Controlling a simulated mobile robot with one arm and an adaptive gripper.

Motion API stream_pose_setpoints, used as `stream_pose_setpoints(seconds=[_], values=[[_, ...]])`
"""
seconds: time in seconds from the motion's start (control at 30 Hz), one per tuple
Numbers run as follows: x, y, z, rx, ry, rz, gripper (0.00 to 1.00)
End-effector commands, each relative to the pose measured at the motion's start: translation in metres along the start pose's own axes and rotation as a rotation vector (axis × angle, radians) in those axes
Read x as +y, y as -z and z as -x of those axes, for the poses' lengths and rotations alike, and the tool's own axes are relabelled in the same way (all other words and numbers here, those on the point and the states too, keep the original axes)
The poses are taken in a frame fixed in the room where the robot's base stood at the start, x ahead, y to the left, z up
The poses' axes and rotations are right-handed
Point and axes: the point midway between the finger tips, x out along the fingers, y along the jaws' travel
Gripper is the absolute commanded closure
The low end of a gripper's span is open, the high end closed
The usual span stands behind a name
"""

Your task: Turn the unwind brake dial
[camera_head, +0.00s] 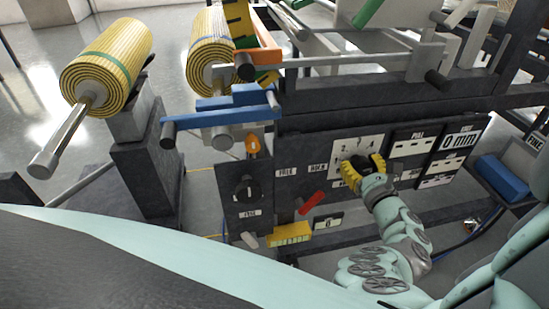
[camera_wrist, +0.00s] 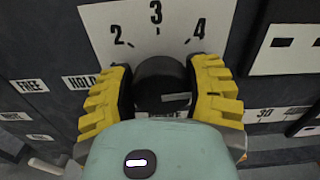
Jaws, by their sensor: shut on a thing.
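A black round dial (camera_wrist: 158,74) sits on a white scale plate (camera_wrist: 110,32) with the numbers 2, 3 and 4 showing in the wrist view. A pale grey bar shows on the dial's face, low and right of centre. My gripper (camera_wrist: 161,92) has its yellow ribbed fingers on the dial's left and right sides, closed on it. In the head view my gripper (camera_head: 362,168) is at the lower part of the same plate (camera_head: 345,148), and its fingers cover most of the dial. The label under the dial is mostly hidden.
A second black knob (camera_head: 244,188) is on the panel to the left, with a red lever (camera_head: 311,203) between. A yellow block (camera_head: 290,234) sits below. A blue bar (camera_head: 220,117) juts out above left. Labels reading FREE (camera_wrist: 30,86) and HOLD (camera_wrist: 82,79) flank my gripper's left.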

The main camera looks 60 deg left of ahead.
Motion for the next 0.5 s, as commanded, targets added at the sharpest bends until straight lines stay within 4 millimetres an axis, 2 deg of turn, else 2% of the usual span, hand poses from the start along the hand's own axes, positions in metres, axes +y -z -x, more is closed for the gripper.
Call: stream_pose_setpoints(seconds=[0.27, 0.5], values=[[0.0008, 0.0008, -0.0003, -0.003, 0.001, 0.084, 0.82], [0.0027, 0.0021, -0.0004, -0.004, -0.003, 0.259, 0.82]])
